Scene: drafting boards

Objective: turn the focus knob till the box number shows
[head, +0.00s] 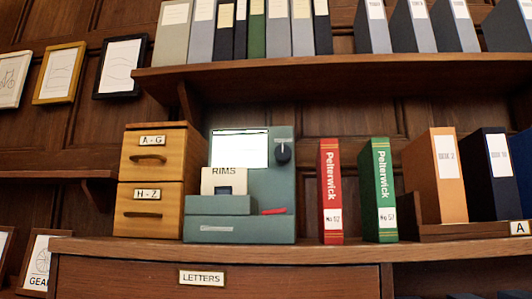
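A teal reader machine (270,190) stands on the wooden shelf in the head view. Its bright screen (240,148) is mostly white, with a faint line or two at the top; I cannot read a box number on it. A dark round knob (283,153) with a light mark sits to the right of the screen. Nothing touches the knob. My gripper is not in view.
A cream box marked RIMS (223,181) sits in front of the screen. A red piece (274,211) lies on the machine's ledge. Wooden drawers (150,196) stand close at left; a red binder (330,190) and a green binder (379,190) stand at right. An upper shelf (340,70) overhangs.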

